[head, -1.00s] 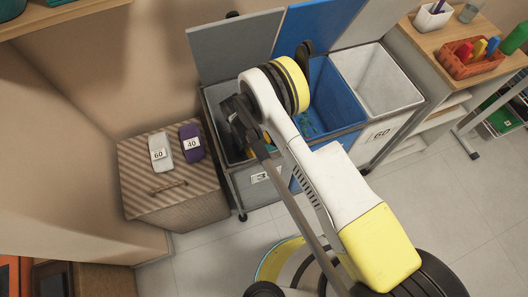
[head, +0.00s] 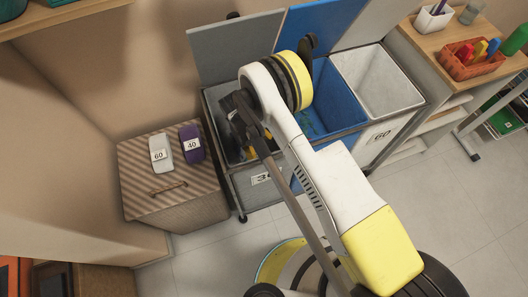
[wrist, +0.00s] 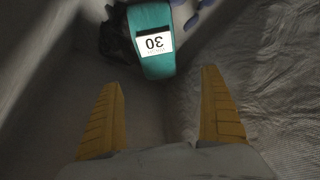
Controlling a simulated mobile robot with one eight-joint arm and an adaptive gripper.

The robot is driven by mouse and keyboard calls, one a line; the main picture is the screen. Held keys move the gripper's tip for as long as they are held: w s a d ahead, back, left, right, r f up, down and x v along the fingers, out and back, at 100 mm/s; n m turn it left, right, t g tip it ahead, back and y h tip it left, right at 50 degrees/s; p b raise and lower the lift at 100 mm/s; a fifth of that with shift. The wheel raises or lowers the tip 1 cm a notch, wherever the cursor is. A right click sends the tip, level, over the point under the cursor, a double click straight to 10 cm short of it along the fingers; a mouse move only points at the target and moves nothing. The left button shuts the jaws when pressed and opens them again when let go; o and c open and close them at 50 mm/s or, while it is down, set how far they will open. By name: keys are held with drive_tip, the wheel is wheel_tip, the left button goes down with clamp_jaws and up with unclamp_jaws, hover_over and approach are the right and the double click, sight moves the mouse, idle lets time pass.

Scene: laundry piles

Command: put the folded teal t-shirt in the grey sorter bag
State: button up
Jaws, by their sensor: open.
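The folded teal t-shirt (wrist: 152,50) shows in the wrist view as a rounded bundle with a white label reading 30, upside down in the picture. It lies inside the grey sorter bag (head: 236,101), the left compartment of the sorter. My gripper (wrist: 160,110) is open, with its yellow fingers apart and nothing between them. The t-shirt is beyond the fingertips and apart from them. In the head view my arm reaches over the grey bag and hides much of its inside; I cannot make out the t-shirt there.
A dark item (wrist: 116,38) and a blue-purple item (wrist: 200,12) lie beside the t-shirt. The blue bag (head: 340,90) and white bag (head: 378,80) stand open to the right. A striped hamper (head: 150,195) with grey and purple bundles stands left. Raised lids stand behind.

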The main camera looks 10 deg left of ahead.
drive_tip(key=p+v, duration=0.2)
drive_tip(key=v, duration=0.6)
drive_tip(key=shift+r, duration=0.3)
drive_tip(key=shift+w+a, duration=0.1)
